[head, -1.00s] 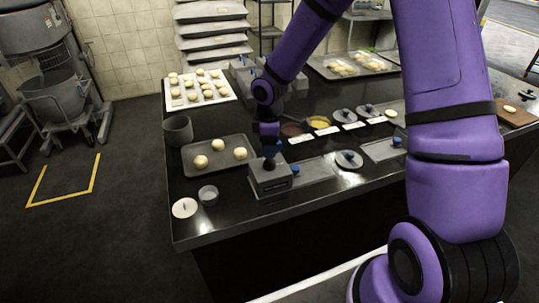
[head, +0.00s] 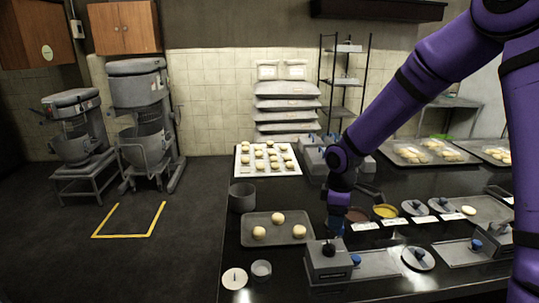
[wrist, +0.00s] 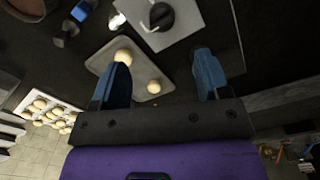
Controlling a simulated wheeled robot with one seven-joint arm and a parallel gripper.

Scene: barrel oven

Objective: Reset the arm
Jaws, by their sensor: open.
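My purple arm reaches from the right over the dark counter (head: 400,172) in the head view. My gripper (head: 335,226) hangs above the counter, behind a grey box with a black knob (head: 328,262). The box's top and knob (wrist: 160,17) lie beyond the fingertips. A grey tray (head: 260,240) with three dough balls is left of my gripper.
A white tray (head: 243,172) of many dough balls, a grey pot (head: 242,197) and a small cup (head: 261,270) stand at the counter's left. Lidded containers and bowls, including a yellow-filled one (head: 385,211), line the right. The floor at left is clear around yellow tape (head: 130,236).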

